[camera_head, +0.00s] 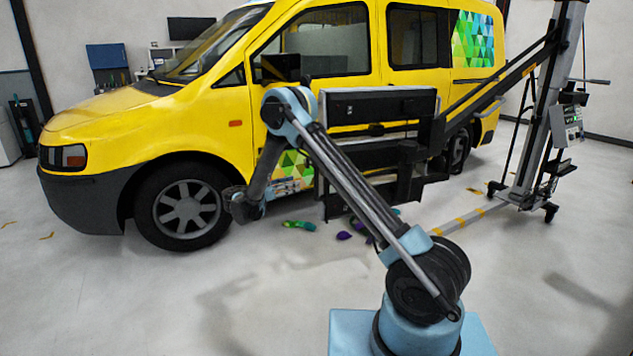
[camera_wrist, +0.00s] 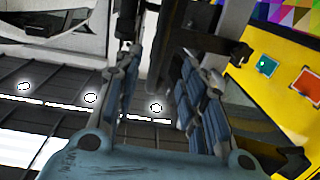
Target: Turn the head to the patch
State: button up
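A black box-like head (camera_head: 378,106) hangs on the boom of a wheeled stand, beside the yellow van. A patch of green and yellow triangles (camera_head: 292,166) shows low on the van's front door, partly hidden by my arm. A larger blue-green triangle patch (camera_head: 472,40) is on the rear side. My gripper (camera_head: 240,205) is by the front wheel, left of the head and apart from it. In the wrist view its two fingers (camera_wrist: 163,85) stand apart, with nothing clearly held. Coloured triangles (camera_wrist: 290,12) show at the top right there.
The yellow van (camera_head: 140,125) fills the left and middle. The stand's column (camera_head: 545,105) and wheeled base are at the right. Colourful scraps (camera_head: 299,225) lie on the floor below the door. The grey floor (camera_head: 200,310) in front is clear.

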jog(key=x, duration=1.3)
jog(key=shift+s, duration=0.1)
grip_shut()
